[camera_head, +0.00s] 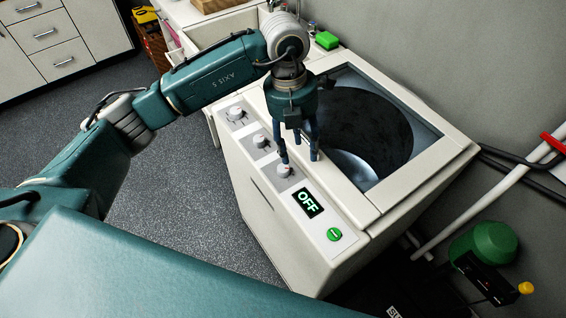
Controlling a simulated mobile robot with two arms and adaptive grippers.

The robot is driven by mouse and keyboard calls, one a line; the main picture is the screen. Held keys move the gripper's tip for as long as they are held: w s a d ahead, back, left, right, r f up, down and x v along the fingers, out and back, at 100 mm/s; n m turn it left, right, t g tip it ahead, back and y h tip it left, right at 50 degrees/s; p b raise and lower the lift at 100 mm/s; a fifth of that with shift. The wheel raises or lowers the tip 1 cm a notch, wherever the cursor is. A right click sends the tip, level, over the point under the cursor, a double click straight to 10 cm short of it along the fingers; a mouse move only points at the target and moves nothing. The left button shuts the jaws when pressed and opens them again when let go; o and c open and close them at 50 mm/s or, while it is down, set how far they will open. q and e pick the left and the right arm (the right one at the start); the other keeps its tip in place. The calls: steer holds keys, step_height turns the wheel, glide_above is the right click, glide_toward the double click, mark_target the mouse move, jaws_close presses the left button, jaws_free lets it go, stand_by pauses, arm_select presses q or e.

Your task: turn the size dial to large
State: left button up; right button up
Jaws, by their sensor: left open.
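A white top-loading washer (262,205) stands by the wall with a row of three dials on its sloped panel. The far dial (235,112), the middle dial (261,141) and the near dial (284,171) are pale knobs on grey plates. Their labels are too small to read, so I cannot tell which one is the size dial. My left gripper (300,158) points down, open, with its fingertips just by the near dial. One fingertip overlaps that dial's upper edge; I cannot tell if they touch. My right gripper is not in view.
A display (307,203) reads OFF, with a green button (334,234) beside it. The washer's drum (375,135) is uncovered behind the panel. A green block (327,40) lies beyond it. Pipes (490,200) and a green-capped object (483,243) are at right. Floor at left is clear.

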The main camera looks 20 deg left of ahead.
mark_target(283, 168)
arm_select(q)
steer(key=shift+n+y, duration=0.3)
steer(key=shift+y, duration=0.5)
steer(key=a+f+p, duration=0.1)
steer(key=f, duration=0.2)
steer(key=a+f+p, duration=0.1)
steer(key=f, duration=0.1)
steer(key=a+f+p, duration=0.2)
steer(key=f, duration=0.1)
steer(key=shift+w+f, duration=0.35)
steer(key=shift+f, duration=0.7)
steer(key=c, duration=1.2)
